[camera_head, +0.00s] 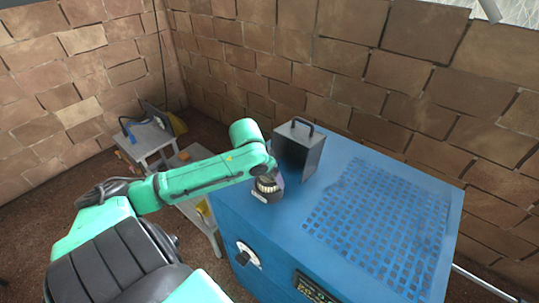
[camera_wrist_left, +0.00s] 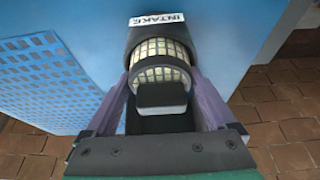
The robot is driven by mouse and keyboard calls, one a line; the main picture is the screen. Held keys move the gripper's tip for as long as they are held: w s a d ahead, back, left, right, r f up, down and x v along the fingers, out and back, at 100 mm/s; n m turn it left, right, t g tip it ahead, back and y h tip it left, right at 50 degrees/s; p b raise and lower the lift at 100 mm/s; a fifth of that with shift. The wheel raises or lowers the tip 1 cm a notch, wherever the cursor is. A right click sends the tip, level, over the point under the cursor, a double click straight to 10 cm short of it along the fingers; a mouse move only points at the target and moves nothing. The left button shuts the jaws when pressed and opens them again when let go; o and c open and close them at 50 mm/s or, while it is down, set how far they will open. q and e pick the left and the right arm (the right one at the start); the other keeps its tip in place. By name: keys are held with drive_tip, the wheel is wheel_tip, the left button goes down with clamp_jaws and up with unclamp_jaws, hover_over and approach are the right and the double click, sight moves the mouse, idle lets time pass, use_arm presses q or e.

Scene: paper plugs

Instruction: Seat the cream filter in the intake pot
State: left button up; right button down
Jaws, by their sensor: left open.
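The intake pot (camera_head: 262,197) is a dark round cup with a white label, at the near left part of the blue machine's top. In the left wrist view the pot (camera_wrist_left: 137,36) has its label reading INTAKE. The cream filter (camera_wrist_left: 158,73), ribbed with a dark cap, stands in the pot's mouth; how deep it sits is hard to tell. It also shows in the head view (camera_head: 266,184). My left gripper (camera_wrist_left: 162,65) is open, its purple fingers one on each side of the filter. My right gripper is not in view.
A grey metal box with a handle (camera_head: 298,146) stands on the blue machine (camera_head: 327,170) just behind the gripper. A perforated grille (camera_head: 380,220) covers the right of the top. A small table (camera_head: 150,138) with tools stands at the left, by the brick walls.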

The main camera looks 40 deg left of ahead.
use_arm(q)
drive_tip(key=shift+w+a+r, duration=0.15)
drive_tip(key=shift+a+r, duration=0.1)
drive_tip(key=shift+r, duration=0.35)
wheel_tip(320, 180, up, 2)
drive_tip(key=shift+r, duration=0.8)
drive_tip(key=b+v, duration=0.1)
drive_tip(key=v, duration=1.3)
drive_tip(key=shift+r+b, duration=0.25)
drive_tip(key=shift+b, duration=0.1)
